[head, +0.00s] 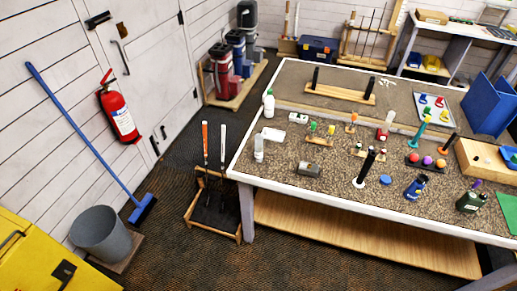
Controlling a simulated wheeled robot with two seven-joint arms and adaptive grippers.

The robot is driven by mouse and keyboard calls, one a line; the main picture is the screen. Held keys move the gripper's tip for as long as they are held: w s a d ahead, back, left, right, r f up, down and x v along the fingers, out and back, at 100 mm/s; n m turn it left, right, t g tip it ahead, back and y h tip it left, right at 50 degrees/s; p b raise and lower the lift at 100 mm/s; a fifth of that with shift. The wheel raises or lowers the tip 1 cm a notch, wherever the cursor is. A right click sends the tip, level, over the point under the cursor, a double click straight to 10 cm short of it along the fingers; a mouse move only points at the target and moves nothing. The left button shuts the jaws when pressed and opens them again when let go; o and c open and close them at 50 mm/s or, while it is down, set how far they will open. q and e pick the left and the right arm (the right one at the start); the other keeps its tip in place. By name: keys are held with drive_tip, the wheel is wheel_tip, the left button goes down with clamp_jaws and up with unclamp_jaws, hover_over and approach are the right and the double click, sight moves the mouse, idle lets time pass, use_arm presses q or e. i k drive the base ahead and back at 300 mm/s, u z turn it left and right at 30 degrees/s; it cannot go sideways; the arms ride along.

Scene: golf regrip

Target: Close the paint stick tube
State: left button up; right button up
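Neither of my grippers is in the head view. The workbench (240,160) carries many small items, and I cannot tell for sure which one is the paint stick tube. A small wooden holder (319,141) near the bench's left part bears short upright pieces with a green top (313,127) and a yellow top (331,129). A similar low holder stands to its right with small pieces on it. At this size I cannot tell whether any of these is a tube, or open or capped.
A white bottle (268,104), a grey block (309,168), a black upright grip (366,166) and a blue round piece (386,180) stand on the bench. A wooden rack with two clubs (213,200) is on the floor left of it. A grey bucket (101,234) stands further left.

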sight(258, 138)
drive_tip(key=z, duration=0.6)
drive_tip(key=i, duration=1.05)
drive_tip(key=z, duration=0.15)
